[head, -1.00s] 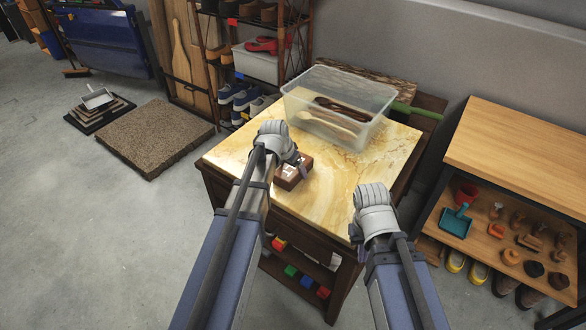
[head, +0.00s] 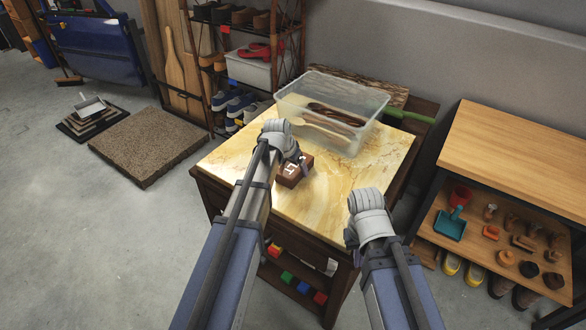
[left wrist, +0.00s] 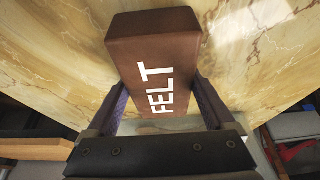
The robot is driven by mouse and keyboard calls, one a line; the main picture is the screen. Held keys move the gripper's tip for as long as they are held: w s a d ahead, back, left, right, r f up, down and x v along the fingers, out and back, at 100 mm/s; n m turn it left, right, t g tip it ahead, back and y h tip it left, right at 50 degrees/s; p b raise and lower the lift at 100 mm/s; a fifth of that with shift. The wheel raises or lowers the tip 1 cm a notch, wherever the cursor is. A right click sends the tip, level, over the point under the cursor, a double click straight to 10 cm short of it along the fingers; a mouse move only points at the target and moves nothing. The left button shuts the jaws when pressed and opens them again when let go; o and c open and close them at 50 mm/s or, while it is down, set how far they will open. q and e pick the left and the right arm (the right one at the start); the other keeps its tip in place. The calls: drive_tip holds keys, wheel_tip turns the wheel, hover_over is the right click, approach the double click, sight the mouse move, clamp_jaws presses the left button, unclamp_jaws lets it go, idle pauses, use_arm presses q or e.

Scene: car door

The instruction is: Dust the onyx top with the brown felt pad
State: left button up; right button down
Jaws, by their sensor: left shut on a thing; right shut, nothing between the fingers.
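The onyx top (head: 335,190) is a cream and yellow marbled slab on a dark wooden cabinet. The brown felt pad (head: 290,175), a block with white "FELT" lettering, is at the top's left-middle part. My left gripper (head: 299,163) is shut on the pad; in the left wrist view its fingers flank the felt pad (left wrist: 150,60). The pad's underside is hidden, so I cannot tell whether it touches the top. My right gripper (head: 352,238) is shut and empty near the top's front right edge, its fingertips mostly hidden.
A clear plastic box (head: 345,140) with wooden spoons and dark items stands on the back of the top. A green-handled thing (head: 410,115) lies behind it. A wooden shelf unit (head: 520,155) stands at the right, a shoe rack (head: 205,60) behind left. The top's front part is clear.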

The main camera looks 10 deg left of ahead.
sight(285, 162)
use_arm(q)
drive_tip(key=shift+w+d+f, duration=0.1)
drive_tip(key=shift+w+d, duration=0.15)
drive_tip(key=shift+w, duration=0.45)
drive_tip(key=shift+w+d, duration=0.25)
drive_tip(key=shift+w, duration=0.45)
drive_tip(key=shift+w+d, duration=0.25)
drive_tip(key=shift+w, duration=0.4)
drive_tip(key=shift+w+d, duration=0.2)
drive_tip(key=shift+w, duration=0.4)
drive_tip(key=shift+w+d, duration=0.25)
drive_tip(key=shift+w, duration=0.4)
drive_tip(key=shift+w+a, duration=0.25)
drive_tip(key=shift+a, duration=0.5)
drive_tip(key=shift+w+a, duration=0.2)
drive_tip(key=shift+a, duration=0.55)
drive_tip(key=shift+s+a, duration=0.35)
drive_tip(key=shift+s, duration=0.55)
drive_tip(key=shift+s+a, duration=0.3)
drive_tip(key=shift+s, duration=0.6)
drive_tip(key=shift+s+a, duration=0.3)
drive_tip(key=shift+s, duration=0.55)
drive_tip(key=shift+s+a, duration=0.3)
drive_tip(key=shift+s, duration=0.5)
